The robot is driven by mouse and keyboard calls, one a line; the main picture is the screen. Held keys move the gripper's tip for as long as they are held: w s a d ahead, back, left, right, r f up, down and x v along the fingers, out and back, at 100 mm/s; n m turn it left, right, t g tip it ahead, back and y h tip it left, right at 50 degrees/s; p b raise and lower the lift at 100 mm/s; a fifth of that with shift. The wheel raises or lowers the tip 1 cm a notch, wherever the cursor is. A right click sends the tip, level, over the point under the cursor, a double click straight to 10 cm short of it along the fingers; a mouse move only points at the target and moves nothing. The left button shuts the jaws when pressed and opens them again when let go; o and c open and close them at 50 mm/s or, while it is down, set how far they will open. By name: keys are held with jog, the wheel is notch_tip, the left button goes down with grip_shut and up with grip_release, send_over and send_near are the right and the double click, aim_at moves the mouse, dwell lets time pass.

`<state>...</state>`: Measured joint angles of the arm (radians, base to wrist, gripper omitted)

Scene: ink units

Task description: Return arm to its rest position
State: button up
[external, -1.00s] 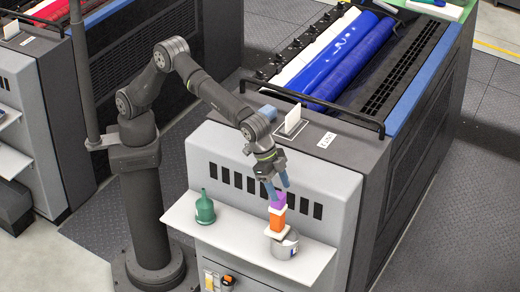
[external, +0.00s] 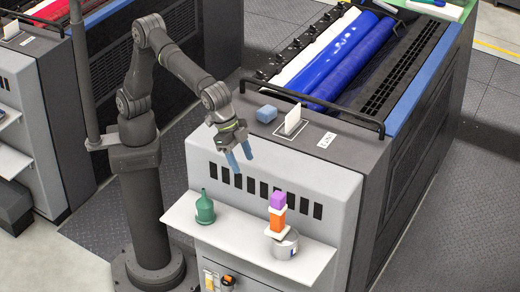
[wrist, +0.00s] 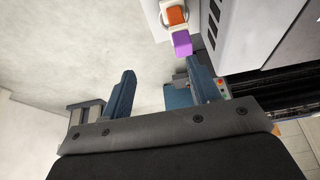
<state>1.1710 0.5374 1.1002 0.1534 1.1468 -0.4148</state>
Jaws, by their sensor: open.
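My gripper (external: 239,157) is open and empty, with its blue fingers pointing down in front of the grey machine face. It hangs above the white shelf (external: 235,240), up and to the left of a small stack. In the wrist view, both fingers of my gripper (wrist: 160,92) stand apart with nothing between them. The stack has a purple block (external: 278,200) on top of an orange block (external: 278,220). The purple block also shows in the wrist view (wrist: 182,43), beyond the right finger.
A grey can (external: 286,246) stands under the stack on the shelf. A green funnel-shaped bottle (external: 205,210) stands on the shelf's left. A blue block (external: 266,114) and a white upright card (external: 293,118) are on the machine top, beside a black rail (external: 330,112).

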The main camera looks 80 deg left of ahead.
jog(key=s+a+r, duration=0.1)
jog(key=s+a, duration=0.1)
jog(key=a, duration=1.4)
jog(key=s+a+r, duration=0.1)
jog(key=a+r, duration=0.1)
jog(key=a, duration=1.4)
jog(key=shift+s+a+m, duration=0.3)
jog(key=shift+s, duration=0.05)
jog(key=shift+o, duration=0.4)
